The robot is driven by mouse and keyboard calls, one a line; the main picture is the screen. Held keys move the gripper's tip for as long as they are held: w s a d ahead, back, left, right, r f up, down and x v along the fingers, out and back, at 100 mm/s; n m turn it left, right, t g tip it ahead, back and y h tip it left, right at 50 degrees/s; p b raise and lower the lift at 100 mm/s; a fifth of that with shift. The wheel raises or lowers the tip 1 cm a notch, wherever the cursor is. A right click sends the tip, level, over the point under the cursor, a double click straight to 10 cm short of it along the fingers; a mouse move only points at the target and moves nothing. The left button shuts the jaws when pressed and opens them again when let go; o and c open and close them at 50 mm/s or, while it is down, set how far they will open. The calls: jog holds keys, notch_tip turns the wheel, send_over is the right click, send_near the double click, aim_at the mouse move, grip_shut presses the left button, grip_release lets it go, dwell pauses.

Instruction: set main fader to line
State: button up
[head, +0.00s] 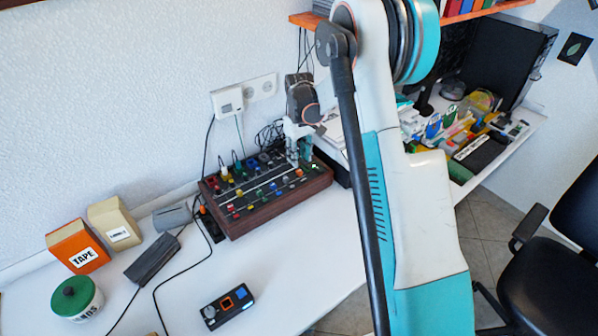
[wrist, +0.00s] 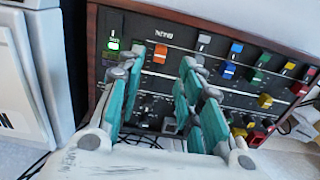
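A mixer panel with a dark face and wooden sides (head: 283,208) sits on the white desk; it also fills much of the wrist view (wrist: 220,20). It carries several coloured fader caps and knobs. In the wrist view an orange cap (wrist: 160,53), a grey cap (wrist: 204,40) and a lit green button (wrist: 113,44) are along its upper part. I cannot tell which is the main fader or read a line mark. My gripper (wrist: 161,62) has its teal fingers apart, with nothing between them. In the head view it (head: 300,160) is over the panel's right part.
An orange tape box (head: 76,247), a tan box (head: 114,224) and a green-lidded jar (head: 76,298) stand at the left. A small dark device (head: 227,306) lies in front. Cables cross the desk. A dark chair (head: 555,270) stands at the right.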

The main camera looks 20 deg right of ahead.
aim_at(299, 171)
notch_tip(299, 171, down, 6)
jog(key=shift+f+b, duration=0.1)
jog(key=shift+b, duration=0.7)
grip_shut()
